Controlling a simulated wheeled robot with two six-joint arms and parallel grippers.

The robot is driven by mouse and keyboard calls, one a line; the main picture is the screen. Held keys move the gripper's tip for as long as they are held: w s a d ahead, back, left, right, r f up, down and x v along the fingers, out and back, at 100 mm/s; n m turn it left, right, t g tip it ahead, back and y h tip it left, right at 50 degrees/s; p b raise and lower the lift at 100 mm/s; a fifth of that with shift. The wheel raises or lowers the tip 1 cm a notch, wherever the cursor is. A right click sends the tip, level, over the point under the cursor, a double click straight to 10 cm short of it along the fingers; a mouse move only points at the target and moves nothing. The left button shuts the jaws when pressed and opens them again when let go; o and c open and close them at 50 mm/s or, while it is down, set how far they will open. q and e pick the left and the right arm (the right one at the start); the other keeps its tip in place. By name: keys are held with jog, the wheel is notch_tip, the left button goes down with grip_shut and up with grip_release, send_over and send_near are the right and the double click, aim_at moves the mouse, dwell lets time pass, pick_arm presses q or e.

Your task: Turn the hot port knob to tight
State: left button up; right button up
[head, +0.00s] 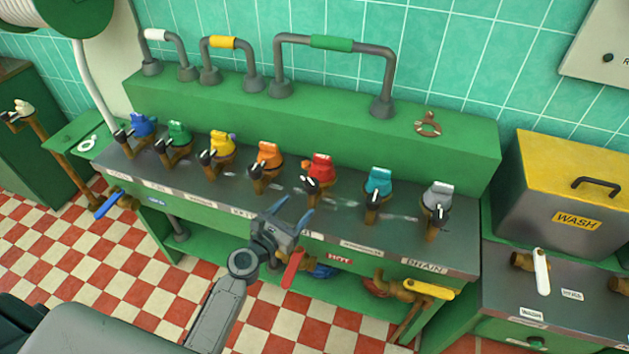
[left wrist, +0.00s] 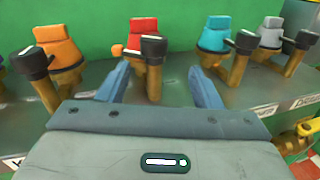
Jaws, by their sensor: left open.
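A row of coloured knobs on brass ports stands along the counter. The red knob (head: 320,168) has a black handle end with a white mark, and it also shows in the left wrist view (left wrist: 143,33). My left gripper (head: 289,213) is open and empty, in front of the row. In the left wrist view the red knob's black end (left wrist: 153,46) lies ahead between the spread fingers, apart from them. My right gripper is not in view.
The orange knob (head: 266,155) and teal knob (head: 379,181) flank the red one closely. A red lever (head: 293,270) hangs below my left gripper. A yellow-handled valve (head: 428,290) is at lower right. Pipe handles (head: 335,43) stand behind the knobs.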

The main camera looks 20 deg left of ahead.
aim_at(315, 181)
pick_arm(q)
jog(key=shift+n, duration=0.6)
jog(key=x, duration=0.7)
jog(key=a+p+x, duration=0.1)
jog(key=x, duration=0.3)
jog(key=shift+w+r, duration=0.1)
jog(key=shift+w, duration=0.05)
jog(key=shift+c, duration=0.2)
jog(key=c, duration=1)
